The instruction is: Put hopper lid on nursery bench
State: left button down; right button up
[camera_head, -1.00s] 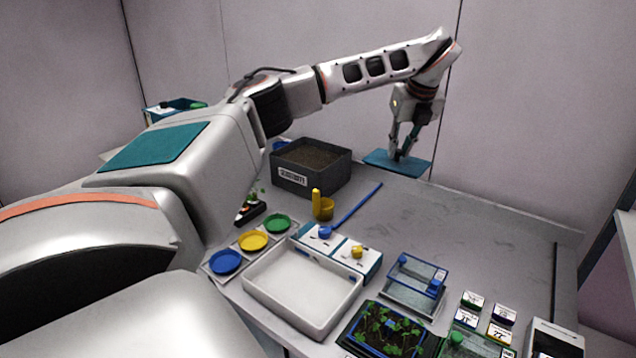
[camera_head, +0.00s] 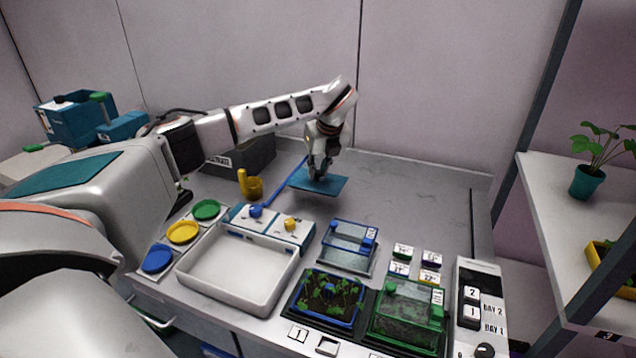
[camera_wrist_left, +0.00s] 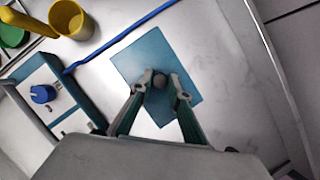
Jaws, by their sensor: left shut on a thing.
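The hopper lid is a flat teal square plate (camera_head: 327,185) with a round dark knob at its middle. My left gripper (camera_head: 319,172) is shut on the lid's knob and holds the lid over the nursery bench (camera_head: 415,190). In the left wrist view the lid (camera_wrist_left: 140,62) lies flat beneath the fingers (camera_wrist_left: 163,92), which sit on either side of the knob. I cannot tell whether the lid touches the bench top. My right gripper is not in view.
The dark soil hopper (camera_head: 250,158) stands behind my left arm. A blue stick (camera_head: 284,182), a yellow cup (camera_head: 254,187) and a white tray (camera_head: 238,268) are nearby. The bench right of the lid is clear. A shelf (camera_head: 555,205) stands at the right.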

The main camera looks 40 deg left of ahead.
aim_at(318, 181)
pick_arm(q)
notch_tip(318, 181, down, 4)
jog(key=shift+f, duration=0.1)
jog(key=c, duration=1.9)
grip_release()
jog(key=v, duration=1.2)
jog(key=shift+s, duration=0.1)
